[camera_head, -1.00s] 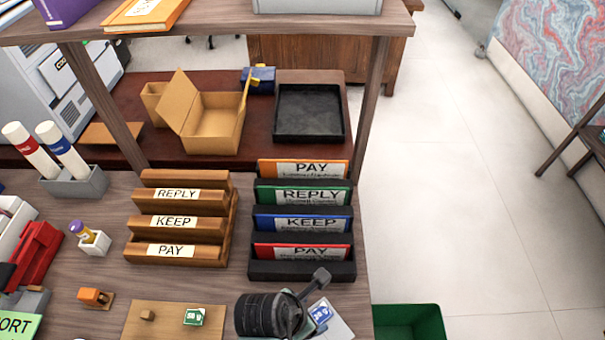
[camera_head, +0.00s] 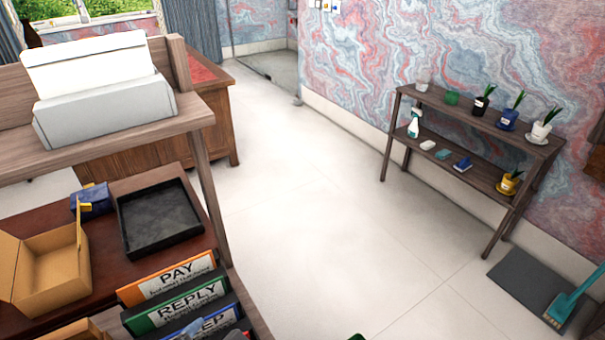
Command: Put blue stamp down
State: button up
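No blue stamp can be made out in the head view now. My gripper is not clearly in view; a small grey piece (camera_head: 235,335) shows at the bottom edge beside the folder rack, too cut off to identify. Whether my gripper holds anything cannot be seen. The desk's stamp area lies below the picture. The folder rack holds an orange PAY folder (camera_head: 170,280), a green REPLY folder (camera_head: 188,306) and a partly cut-off blue KEEP folder (camera_head: 210,326).
A black tray (camera_head: 188,228), an open cardboard box (camera_head: 52,280) and a blue box (camera_head: 93,201) sit on the dark red surface. A wooden shelf (camera_head: 470,124) with plants stands by the right wall.

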jog(key=w+d+r+m+t, duration=0.25)
jog(key=r+m+t, duration=0.2)
jog(key=r, duration=0.55)
jog(key=w+d+r+m+t+y, duration=0.1)
jog(key=w+d+r+m+t, duration=0.25)
jog(key=r, duration=0.75)
jog(key=w+d+r+m+t, duration=0.1)
jog(key=w+r+m+t, duration=0.25)
jog(key=r+m, duration=0.45)
jog(key=s+d+r+m+t, duration=0.2)
jog(key=s+d+r+m, duration=0.1)
jog(key=r, duration=0.5)
jog(key=s+d+r+m+t+h, duration=0.1)
jog(key=s+d+r+m+t, duration=0.1)
jog(key=r, duration=0.6)
jog(key=s+d+r+m+t+h, duration=0.1)
jog(key=s+d+r+m+t, duration=0.2)
jog(key=r, duration=0.6)
jog(key=shift+s+d+m+t, duration=0.4)
jog(key=shift+s+m, duration=0.3)
jog(key=shift+s, duration=0.2)
